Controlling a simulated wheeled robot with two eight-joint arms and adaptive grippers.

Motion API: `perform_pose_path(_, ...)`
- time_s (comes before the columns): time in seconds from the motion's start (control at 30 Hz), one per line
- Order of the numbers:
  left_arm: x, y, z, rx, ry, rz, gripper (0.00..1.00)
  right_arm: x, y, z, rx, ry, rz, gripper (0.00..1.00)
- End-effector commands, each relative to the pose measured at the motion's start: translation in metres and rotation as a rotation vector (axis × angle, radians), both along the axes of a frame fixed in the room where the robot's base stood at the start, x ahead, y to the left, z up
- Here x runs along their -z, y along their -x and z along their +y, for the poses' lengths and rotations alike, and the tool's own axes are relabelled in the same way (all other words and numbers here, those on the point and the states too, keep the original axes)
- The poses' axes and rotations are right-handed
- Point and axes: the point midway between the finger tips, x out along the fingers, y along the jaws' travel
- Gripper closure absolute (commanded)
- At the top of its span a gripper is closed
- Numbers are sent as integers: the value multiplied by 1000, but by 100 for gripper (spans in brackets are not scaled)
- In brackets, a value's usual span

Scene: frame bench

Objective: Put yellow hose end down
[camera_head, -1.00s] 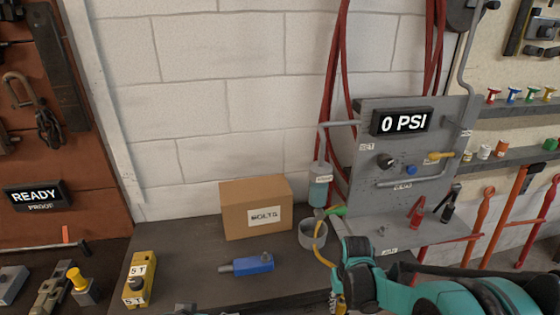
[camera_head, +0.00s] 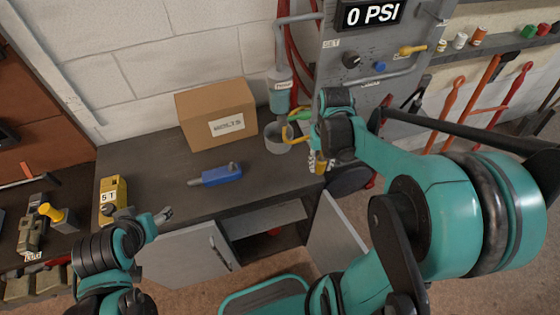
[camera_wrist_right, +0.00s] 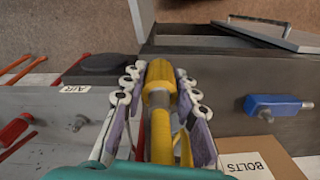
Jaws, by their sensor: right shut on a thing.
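My right gripper (camera_head: 318,162) is in front of the bench, right of the grey cup (camera_head: 279,146). In the right wrist view my right gripper (camera_wrist_right: 158,100) is shut on the yellow hose end (camera_wrist_right: 159,82), a yellow fitting with a grey metal part between the fingers. The yellow hose (camera_head: 287,132) loops up beside the cup; part of it also shows behind the fingers in the wrist view. My left gripper (camera_head: 163,215) is over the bench's front edge, apart from the hose and empty; its finger gap is too small to judge.
The grey panel (camera_head: 335,70) reads 0 PSI. Cabinet doors (camera_head: 335,235) hang open below. The bench middle has free room.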

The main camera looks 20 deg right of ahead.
Motion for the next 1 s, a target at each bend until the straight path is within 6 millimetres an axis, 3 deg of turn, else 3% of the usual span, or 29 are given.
perform_pose_path(0.2,20,0,0,0,0,0,37,36,-47,28,-6,0,0,100)
perform_pose_path(0.4,29,0,0,0,0,0,37,56,-77,46,-3,0,0,100)
perform_pose_path(0.63,33,0,0,0,0,0,37,67,-85,51,-1,0,0,100)
perform_pose_path(0.83,46,0,0,0,0,0,37,97,-85,51,-1,0,0,100)
perform_pose_path(1.0,46,0,0,0,0,0,37,100,-85,51,-1,0,0,100)
